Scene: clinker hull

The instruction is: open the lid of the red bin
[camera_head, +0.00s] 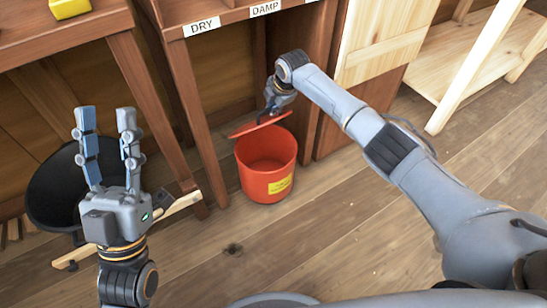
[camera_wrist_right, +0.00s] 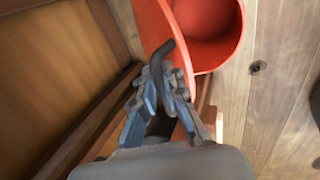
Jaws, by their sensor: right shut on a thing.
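The red bin (camera_head: 262,183) stands upright on the wooden floor, and its round opening shows with a plain red inside. Its red lid (camera_head: 245,128) is raised and tilted at the back of the rim. In the right wrist view the lid (camera_wrist_right: 152,25) stands beside the open mouth of the bin (camera_wrist_right: 215,62). My right gripper (camera_head: 270,112) is at the lid, shut on its dark curved handle (camera_wrist_right: 178,52). My left gripper (camera_head: 106,112) is open and empty, left of the bin, with its fingers pointing up in the picture.
A wooden bench with DRY (camera_head: 201,26) and DAMP (camera_head: 265,8) labels stands behind the bin. A black round tub (camera_head: 50,185) and a light wooden strip (camera_head: 172,209) lie at the left. A yellow block (camera_head: 70,8) sits on the left bench. The floor in front is clear.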

